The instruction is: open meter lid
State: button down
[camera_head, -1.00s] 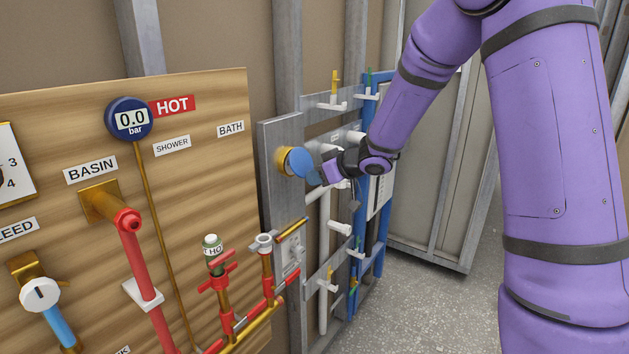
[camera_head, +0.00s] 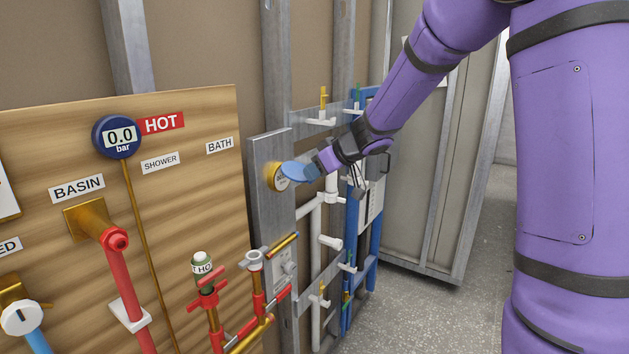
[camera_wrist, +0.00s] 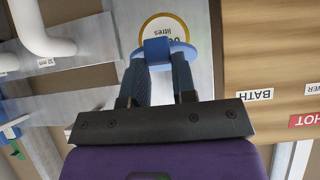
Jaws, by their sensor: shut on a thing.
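The meter (camera_head: 275,178) is a round brass-rimmed dial on a grey metal plate, and its white face with the word "litres" shows in the wrist view (camera_wrist: 160,27). Its blue lid (camera_head: 299,172) stands out from the meter, swung up away from the face. My gripper (camera_head: 315,166) is at the lid's outer edge. In the wrist view my gripper (camera_wrist: 158,62) is shut on the lid's blue tab (camera_wrist: 157,50). Part of the dial is hidden behind the tab and the lid.
A wooden board (camera_head: 190,220) with a blue pressure gauge (camera_head: 117,137) and red pipes (camera_head: 125,285) stands to the left. Speckled floor (camera_head: 420,310) is clear at the lower right.

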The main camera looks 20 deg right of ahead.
jog(key=shift+w+a+r, duration=0.1)
jog(key=shift+w+r, duration=0.05)
jog(key=shift+r, duration=0.7)
jog(key=shift+w+a+r+g+h, duration=0.1)
jog(key=shift+r+g+h, duration=0.4)
jog(key=shift+r+g, duration=0.1)
jog(key=shift+w+a+r, duration=0.1)
jog(key=shift+w+r, duration=0.05)
jog(key=shift+r, duration=0.4)
jog(key=shift+w+a+r+g, duration=0.15)
jog(key=shift+r+g, duration=0.15)
jog(key=shift+r, duration=0.05)
jog(key=shift+w+a+r+g+h, duration=0.2)
jog(key=shift+w+r+g+h, duration=0.1)
jog(key=shift+r+g+h, duration=0.45)
jog(key=shift+f, duration=0.1)
